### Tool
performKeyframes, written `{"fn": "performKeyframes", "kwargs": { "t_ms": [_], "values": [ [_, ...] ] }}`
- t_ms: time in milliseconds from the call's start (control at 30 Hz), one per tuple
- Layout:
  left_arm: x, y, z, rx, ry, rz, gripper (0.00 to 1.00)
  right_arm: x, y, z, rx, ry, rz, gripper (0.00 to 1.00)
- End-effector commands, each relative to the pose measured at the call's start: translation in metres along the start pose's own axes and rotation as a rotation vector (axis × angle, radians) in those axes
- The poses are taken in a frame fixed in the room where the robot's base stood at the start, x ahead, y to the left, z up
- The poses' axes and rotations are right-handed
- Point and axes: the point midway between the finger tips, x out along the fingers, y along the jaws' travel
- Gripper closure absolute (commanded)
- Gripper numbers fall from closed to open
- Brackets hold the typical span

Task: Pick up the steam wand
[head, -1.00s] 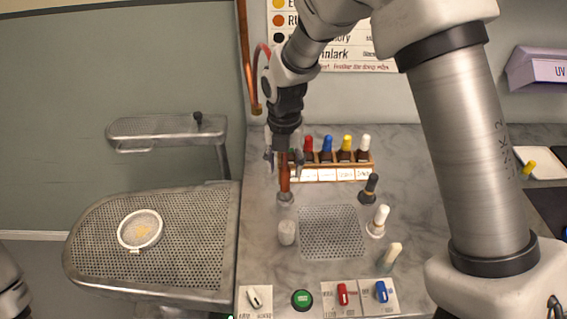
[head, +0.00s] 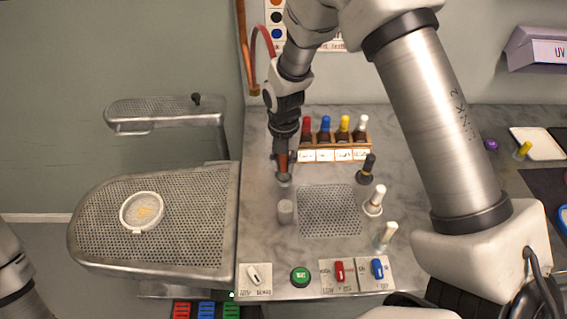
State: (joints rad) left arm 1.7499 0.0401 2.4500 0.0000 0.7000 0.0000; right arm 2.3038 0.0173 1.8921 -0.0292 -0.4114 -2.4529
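The steam wand (head: 283,164) stands upright with its reddish-brown grip showing and its lower end in a small grey holder (head: 284,181) on the marble counter. My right gripper (head: 282,156) points down from above, with its fingers at the upper part of the wand's grip. The fingers are small and dark here, and I cannot tell whether they press on the grip or only stand around it. My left arm shows only at the bottom left corner, and its gripper is out of view.
A rack (head: 335,148) of bottles with coloured caps stands just right of my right gripper. Loose bottles (head: 375,200) stand by the perforated plate (head: 330,212). A perforated ironing board (head: 190,205) with a round sieve (head: 142,211) lies left. Switches line the front edge.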

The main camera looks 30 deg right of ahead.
Motion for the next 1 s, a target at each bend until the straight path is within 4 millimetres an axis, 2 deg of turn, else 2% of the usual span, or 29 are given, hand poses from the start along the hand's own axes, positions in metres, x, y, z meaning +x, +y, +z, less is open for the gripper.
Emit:
{"fn": "performKeyframes", "kwargs": {
  "t_ms": [333,433,567,800,1000],
  "values": [
    [0.0,0.0,0.0,0.0,0.0,0.0,0.69,0.0,0.0,0.0,0.0,0.0,0.0,1.0],
    [0.002,0.0,0.0,0.0,0.0,0.0,0.69,-0.006,0.0,0.0,0.0,-0.001,0.001,1.0],
    [0.007,0.0,0.0,0.0,0.0,0.0,0.69,-0.03,0.001,0.001,0.0,-0.004,0.003,1.0],
    [0.013,0.0,0.0,0.0,0.0,0.0,0.69,-0.086,0.001,0.001,0.0,-0.004,0.003,1.0],
    [0.014,0.0,0.0,0.0,0.0,0.0,0.69,-0.101,0.0,0.0,0.0,0.0,0.0,1.0]
  ]
}}
